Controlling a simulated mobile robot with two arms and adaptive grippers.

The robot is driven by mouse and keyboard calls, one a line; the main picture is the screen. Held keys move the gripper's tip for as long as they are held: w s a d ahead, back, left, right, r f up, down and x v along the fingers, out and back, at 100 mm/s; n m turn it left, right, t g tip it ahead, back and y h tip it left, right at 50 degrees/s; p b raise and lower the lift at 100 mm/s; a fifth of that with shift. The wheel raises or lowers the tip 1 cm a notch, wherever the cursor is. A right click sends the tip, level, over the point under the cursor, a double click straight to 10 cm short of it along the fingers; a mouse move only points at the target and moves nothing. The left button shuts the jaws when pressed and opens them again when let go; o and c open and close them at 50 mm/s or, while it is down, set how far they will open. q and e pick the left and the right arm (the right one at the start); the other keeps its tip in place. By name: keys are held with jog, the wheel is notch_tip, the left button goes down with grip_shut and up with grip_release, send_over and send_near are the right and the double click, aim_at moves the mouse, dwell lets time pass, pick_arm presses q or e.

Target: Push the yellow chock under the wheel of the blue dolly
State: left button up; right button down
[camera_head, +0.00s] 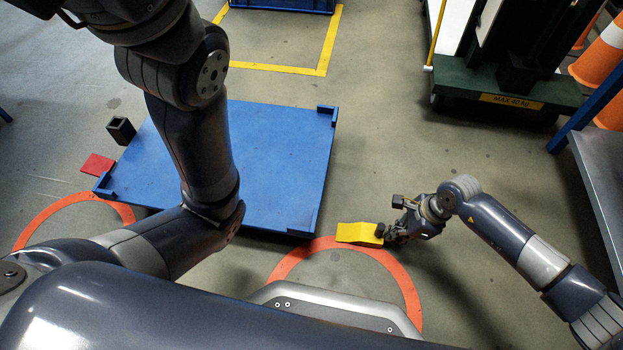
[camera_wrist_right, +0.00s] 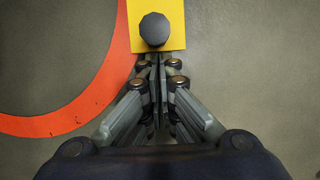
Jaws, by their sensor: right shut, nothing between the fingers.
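The yellow chock (camera_head: 358,233) lies on the floor at the near right corner of the blue dolly (camera_head: 265,150), apart from its edge, partly over an orange floor ring. The dolly's wheels are hidden under its deck. My right gripper (camera_head: 388,236) is low at the chock's right end, shut and empty. In the right wrist view the chock (camera_wrist_right: 173,12) shows at the top with a dark round knob (camera_wrist_right: 155,29) on it. The closed fingertips (camera_wrist_right: 156,62) are right at its near end; whether they touch is unclear. My left gripper is not visible.
A red square (camera_head: 97,164) and a black block (camera_head: 121,131) are left of the dolly. A green cart (camera_head: 510,85) stands at the back right, with orange cones (camera_head: 602,55) and a grey bench (camera_head: 603,165) at the right. Floor between dolly and green cart is clear.

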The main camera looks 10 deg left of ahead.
aim_at(362, 232)
jog(key=shift+a, duration=0.1)
dwell(0.5)
jog(key=shift+s+a, duration=0.1)
jog(key=shift+a, duration=1.9)
jog(key=shift+a, duration=0.1)
jog(key=shift+a, duration=1.85)
jog(key=shift+s+a, duration=0.15)
jog(key=shift+a, duration=1.55)
jog(key=shift+r, duration=0.1)
